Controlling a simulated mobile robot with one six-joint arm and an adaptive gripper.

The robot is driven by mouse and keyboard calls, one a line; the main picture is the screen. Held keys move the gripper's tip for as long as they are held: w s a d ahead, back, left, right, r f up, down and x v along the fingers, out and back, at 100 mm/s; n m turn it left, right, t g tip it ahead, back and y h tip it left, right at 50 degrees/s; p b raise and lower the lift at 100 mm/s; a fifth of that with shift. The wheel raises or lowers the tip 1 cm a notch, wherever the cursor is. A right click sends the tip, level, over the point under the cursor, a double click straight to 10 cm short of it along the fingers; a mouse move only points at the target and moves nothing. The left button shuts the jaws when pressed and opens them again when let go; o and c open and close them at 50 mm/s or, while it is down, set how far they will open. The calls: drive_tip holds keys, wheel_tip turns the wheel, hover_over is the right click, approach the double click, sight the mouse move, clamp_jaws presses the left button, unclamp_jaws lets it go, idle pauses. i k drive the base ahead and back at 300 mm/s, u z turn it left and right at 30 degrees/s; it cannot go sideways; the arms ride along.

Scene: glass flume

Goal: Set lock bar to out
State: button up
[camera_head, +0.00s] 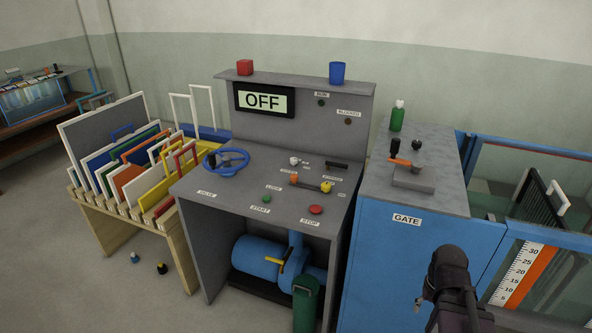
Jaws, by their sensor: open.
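The grey control console carries a label reading LOCK (273,187). Just right of it a short bar (310,184) lies on the sloped top, with an orange knob (293,178) at its left end and a yellow knob (326,187) at its right end. It looks like the lock bar, but its in or out setting is too small to tell. My gripper (428,296) is at the lower right, in front of the blue gate cabinet, well apart from the bar. It is open and empty; its fingers are small and partly hidden by my dark wrist.
The console also has a blue handwheel (227,162), a green start button (267,199), a red stop button (316,210) and a display (263,100) reading OFF. The blue gate cabinet (390,260) bears an orange-handled lever (400,161). A rack of panels (170,245) stands left.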

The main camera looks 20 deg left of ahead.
sight(294, 178)
drive_tip(key=u, duration=0.45)
drive_tip(key=i, duration=1.05)
drive_tip(key=u, duration=0.6)
